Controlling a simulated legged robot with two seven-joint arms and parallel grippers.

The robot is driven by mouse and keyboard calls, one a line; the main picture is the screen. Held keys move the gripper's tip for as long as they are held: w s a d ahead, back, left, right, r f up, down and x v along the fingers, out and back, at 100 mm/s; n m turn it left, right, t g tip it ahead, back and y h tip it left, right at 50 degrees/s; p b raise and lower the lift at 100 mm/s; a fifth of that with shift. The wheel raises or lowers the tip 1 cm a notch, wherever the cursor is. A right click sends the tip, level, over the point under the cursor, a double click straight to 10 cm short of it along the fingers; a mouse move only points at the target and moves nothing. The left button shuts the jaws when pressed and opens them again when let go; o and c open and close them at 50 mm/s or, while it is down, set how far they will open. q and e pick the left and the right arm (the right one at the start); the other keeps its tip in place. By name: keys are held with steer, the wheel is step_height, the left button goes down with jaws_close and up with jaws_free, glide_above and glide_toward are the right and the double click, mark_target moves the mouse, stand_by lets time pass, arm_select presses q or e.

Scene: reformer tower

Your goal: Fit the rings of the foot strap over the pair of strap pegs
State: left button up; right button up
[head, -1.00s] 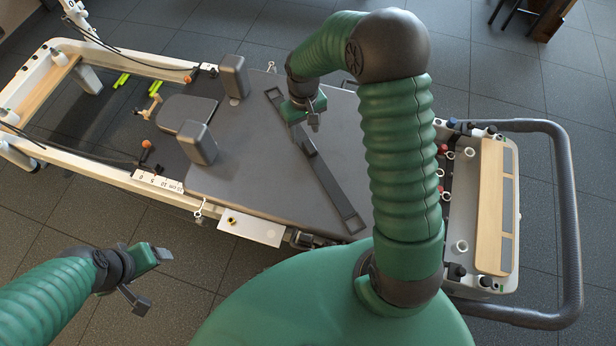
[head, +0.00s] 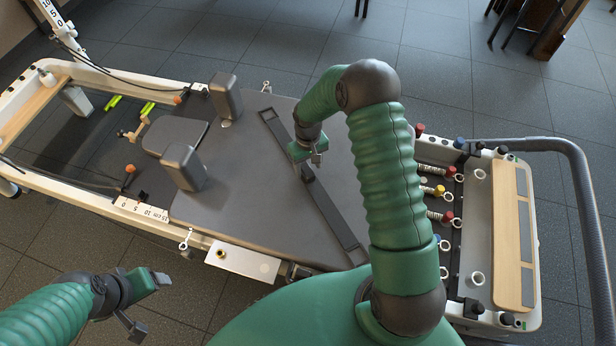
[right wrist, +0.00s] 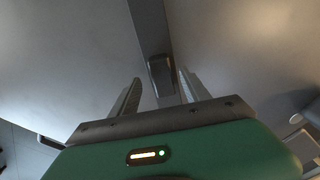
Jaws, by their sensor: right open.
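The foot strap (head: 331,217) is a long dark band lying diagonally across the grey carriage. It has a rectangular loop at each end and a raised dark block (head: 308,173) near its middle. My right gripper (head: 317,158) is open just above that block. In the right wrist view the block (right wrist: 160,75) sits between the spread fingers (right wrist: 158,88), with the strap (right wrist: 150,28) running away beyond it; contact cannot be told. My left gripper (head: 147,302) is open and empty, off the near side of the machine. I cannot clearly pick out the strap pegs.
Two shoulder blocks (head: 225,96) (head: 183,167) stand up on the grey carriage (head: 240,205). Springs with coloured knobs (head: 437,191) and a wooden footplate (head: 514,235) lie at the right, partly behind my right arm. A black bar (head: 592,220) curves around that end.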

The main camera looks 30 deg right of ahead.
steer(key=f, duration=0.2)
steer(key=shift+w+a+f, duration=0.1)
steer(key=shift+a+f, duration=0.1)
steer(key=shift+f, duration=0.1)
steer(key=shift+r, duration=0.2)
steer(key=shift+c, duration=0.2)
jaws_close()
